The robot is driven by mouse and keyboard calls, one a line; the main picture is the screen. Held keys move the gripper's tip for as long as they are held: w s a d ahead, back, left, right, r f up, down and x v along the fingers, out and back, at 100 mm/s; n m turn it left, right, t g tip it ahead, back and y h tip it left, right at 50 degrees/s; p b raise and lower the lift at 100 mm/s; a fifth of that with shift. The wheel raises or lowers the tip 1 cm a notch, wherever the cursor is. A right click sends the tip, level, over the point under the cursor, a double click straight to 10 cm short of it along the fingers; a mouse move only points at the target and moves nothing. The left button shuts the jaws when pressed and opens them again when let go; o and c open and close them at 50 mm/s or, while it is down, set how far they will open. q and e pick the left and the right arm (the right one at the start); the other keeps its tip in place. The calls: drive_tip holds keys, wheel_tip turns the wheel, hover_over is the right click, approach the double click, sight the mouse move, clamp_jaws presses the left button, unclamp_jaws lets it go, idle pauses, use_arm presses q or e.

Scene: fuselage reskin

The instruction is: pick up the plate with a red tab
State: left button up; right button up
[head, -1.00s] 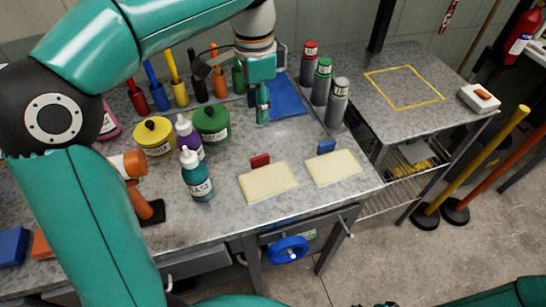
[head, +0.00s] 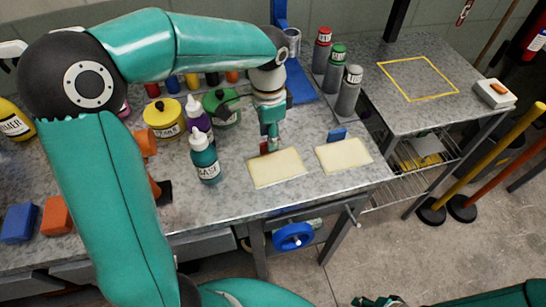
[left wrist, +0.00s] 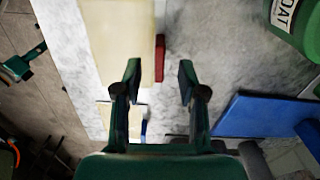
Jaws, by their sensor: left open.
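The cream plate with a red tab (head: 276,169) lies flat on the grey workbench, and it also shows in the left wrist view (left wrist: 113,40). Its red tab (left wrist: 160,58) stands at the plate's edge. My left gripper (head: 269,145) is right above the tab, pointing down. In the left wrist view my left gripper (left wrist: 160,76) is open, with the tab between the lines of its two fingers and nothing held. A second cream plate (head: 344,155) with a blue tab (head: 337,134) lies to the right. My right gripper (head: 380,301) is barely visible at the bottom edge.
A teal bottle (head: 205,160), a purple bottle (head: 198,120) and a green pot (head: 222,108) stand left of my gripper. Several cans (head: 347,92) stand behind. A side table (head: 390,113) has a yellow outlined square.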

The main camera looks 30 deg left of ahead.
sight(275, 160)
use_arm(q)
drive_tip(key=shift+f, duration=1.45)
clamp_jaws()
drive_tip(key=shift+r, duration=0.1)
